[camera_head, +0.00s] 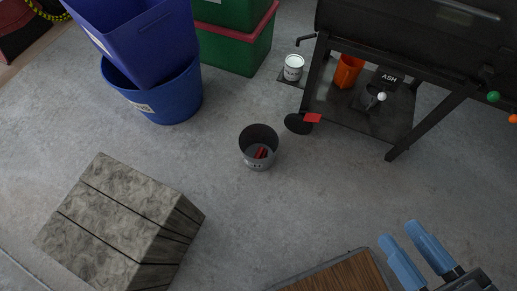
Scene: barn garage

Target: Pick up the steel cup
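A grey, round, open-topped container (246,148) stands upright on the concrete floor near the middle of the view. It looks like the steel cup, and a red item (261,153) lies inside it. There is faint lettering on its front. My gripper (399,235) is at the lower right, with its two blue fingers apart and nothing between them. It is well away from the grey container, to its lower right in the picture.
A stone-patterned block (115,215) stands at lower left. Blue bins (165,100) and a green bin (235,50) are behind. A black smoker-like frame (400,145) stands right, with a white can (293,68) beside it. A wood-topped surface (340,275) is at the bottom. Floor around the container is mostly clear.

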